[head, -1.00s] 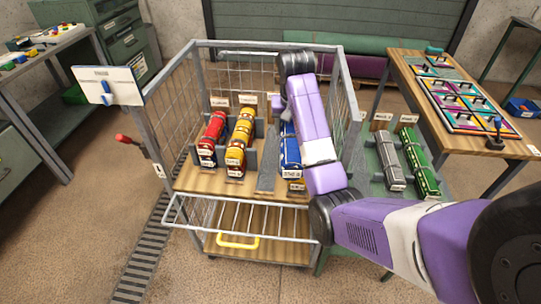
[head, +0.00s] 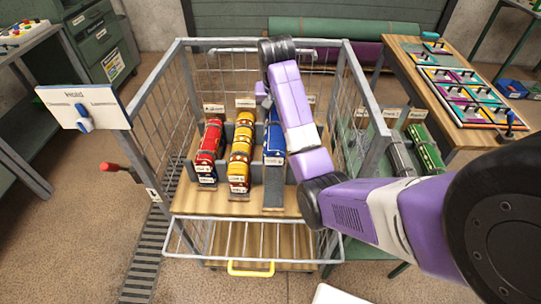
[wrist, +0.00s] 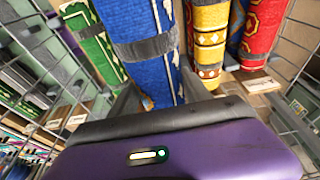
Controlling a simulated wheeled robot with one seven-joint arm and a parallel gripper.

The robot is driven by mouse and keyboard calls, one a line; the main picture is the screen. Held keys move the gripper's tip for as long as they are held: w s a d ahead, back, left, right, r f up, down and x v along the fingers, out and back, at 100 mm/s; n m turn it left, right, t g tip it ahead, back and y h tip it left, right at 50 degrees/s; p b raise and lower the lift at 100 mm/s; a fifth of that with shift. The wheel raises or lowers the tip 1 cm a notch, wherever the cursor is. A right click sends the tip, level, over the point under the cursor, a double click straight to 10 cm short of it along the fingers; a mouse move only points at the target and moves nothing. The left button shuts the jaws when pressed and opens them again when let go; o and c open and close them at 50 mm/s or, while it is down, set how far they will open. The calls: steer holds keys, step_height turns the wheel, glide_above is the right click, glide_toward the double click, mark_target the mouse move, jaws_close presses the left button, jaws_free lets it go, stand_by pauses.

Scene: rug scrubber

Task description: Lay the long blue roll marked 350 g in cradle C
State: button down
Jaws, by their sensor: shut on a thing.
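The long blue roll (head: 274,142), with a white label near its near end, is in the wire cart, right of the yellow roll (head: 240,150) and red roll (head: 209,150). It lies over a grey strip (head: 275,187) that shows below its near end; I cannot tell if it touches. The wrist view shows the blue roll (wrist: 160,70) with a grey band. My gripper (wrist: 158,95) is shut on it there. In the head view my arm hides the fingers and the cart's right part. Cradle signs are too small to read surely.
The cart's wire walls and posts (head: 376,150) stand close to my arm. A green roll (head: 425,150) lies on a green side table at the right. A wooden table (head: 470,137) with coloured trays stands behind it. A lever panel (head: 83,105) is at the left.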

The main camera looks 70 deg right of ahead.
step_height(320, 180, down, 19)
steer(key=shift+r, duration=0.15)
stand_by(0.4)
steer(key=shift+c, duration=2.4)
jaws_free()
steer(key=v, duration=1.2)
steer(key=shift+p, duration=0.35)
steer(key=shift+d, duration=0.15)
